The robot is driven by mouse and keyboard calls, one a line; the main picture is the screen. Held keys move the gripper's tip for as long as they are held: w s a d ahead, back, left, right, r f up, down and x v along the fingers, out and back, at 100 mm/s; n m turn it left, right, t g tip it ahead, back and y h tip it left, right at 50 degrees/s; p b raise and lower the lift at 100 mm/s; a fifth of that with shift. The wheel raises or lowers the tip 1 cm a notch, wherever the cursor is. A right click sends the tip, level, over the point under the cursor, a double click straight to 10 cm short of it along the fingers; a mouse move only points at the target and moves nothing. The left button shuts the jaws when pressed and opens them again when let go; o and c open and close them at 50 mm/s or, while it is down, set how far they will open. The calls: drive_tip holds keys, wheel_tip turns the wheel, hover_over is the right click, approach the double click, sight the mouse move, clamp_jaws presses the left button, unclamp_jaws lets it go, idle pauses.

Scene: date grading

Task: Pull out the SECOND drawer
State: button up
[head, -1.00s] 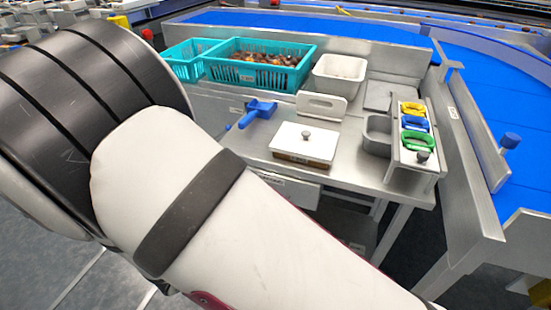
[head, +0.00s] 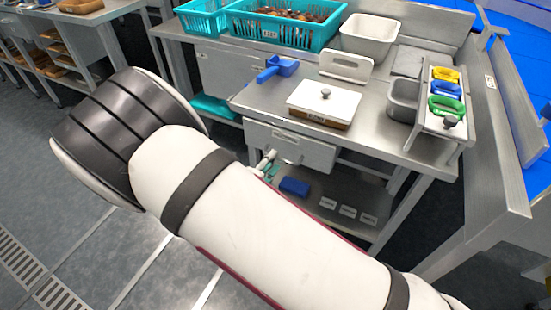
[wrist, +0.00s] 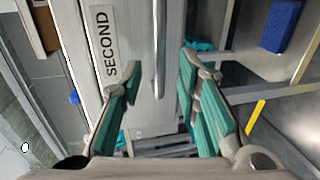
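The drawer labelled SECOND (wrist: 105,45) fills the upper middle of the wrist view, its front turned sideways. Its bar handle (wrist: 160,50) runs down the picture between the fingers of my gripper (wrist: 158,75). My gripper is open, with teal pads, one finger on each side of the handle. I cannot tell whether the handle is fully within the fingers' depth. In the head view a drawer (head: 305,152) hangs under the steel table and looks closed. My gripper (head: 267,167) shows small at its lower left, largely hidden behind my arm.
A lower shelf holds a blue block (head: 295,186). Open floor lies at the left.

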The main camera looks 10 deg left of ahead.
sight(276, 158)
drive_tip(key=shift+x, duration=1.7)
clamp_jaws()
